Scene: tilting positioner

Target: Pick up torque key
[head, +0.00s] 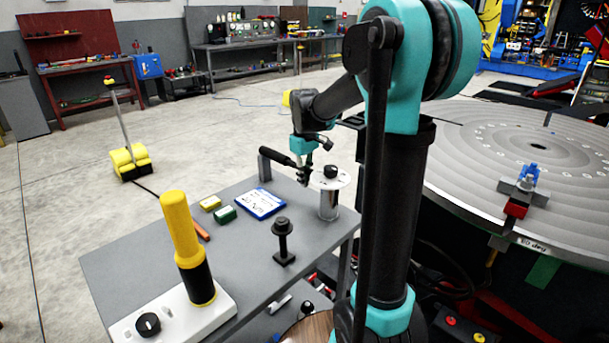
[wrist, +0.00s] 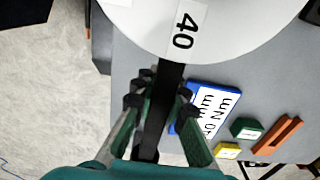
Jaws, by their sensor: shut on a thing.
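The torque key appears to be the dark bar (wrist: 160,105) between my fingers in the wrist view. In the head view its black handle (head: 275,151) sticks out to the left of my gripper (head: 304,176). My gripper (wrist: 158,95) is shut on the bar, one finger on each side. A white disc (head: 339,182) marked 40 (wrist: 182,30) is at the bar's far end, above a metallic cylinder (head: 328,205) on the grey table. I cannot tell whether the disc is joined to the key or whether the key is clear of its support.
The grey table (head: 160,243) holds a blue-framed card (head: 261,203), green (head: 226,214) and yellow (head: 210,203) blocks, an orange bar (head: 202,231), a black post (head: 283,240) and a yellow-handled device (head: 180,230). The large round positioner plate (head: 460,170) stands at right.

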